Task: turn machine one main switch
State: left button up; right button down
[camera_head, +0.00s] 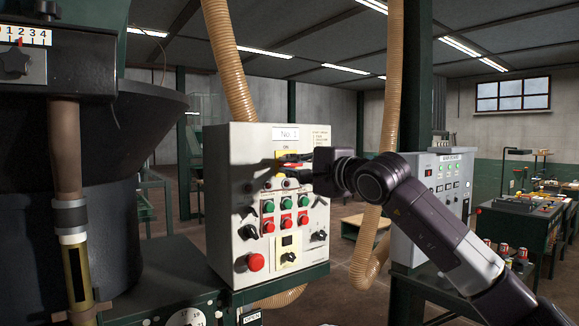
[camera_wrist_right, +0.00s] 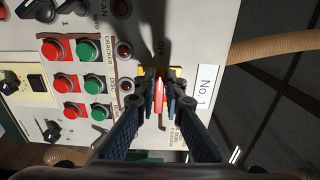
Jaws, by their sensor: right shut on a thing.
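The machine one control box (camera_head: 232,200) is a pale panel labelled "No. 1" near the middle of the head view. Its main switch is a red handle (camera_wrist_right: 158,95) on a yellow plate (camera_wrist_right: 176,74), high on the panel. My right gripper (camera_head: 290,162) comes from the right and reaches the switch. In the right wrist view my right gripper (camera_wrist_right: 159,92) has its two fingers on either side of the red handle, shut on it. The fingers partly hide the plate and its markings. My left gripper is not in view.
Below the switch are green and red push buttons (camera_head: 285,223), black knobs and a large red button (camera_head: 255,262). A second control cabinet (camera_head: 432,190) stands right behind my arm. Tan hoses (camera_head: 228,60) hang nearby. A large dark hopper (camera_head: 150,120) stands at left.

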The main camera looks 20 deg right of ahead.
jog(key=shift+a+f, duration=0.1)
jog(key=shift+f, duration=0.05)
dwell(0.3)
jog(key=c, duration=2)
grip_release()
jog(key=v, duration=1.2)
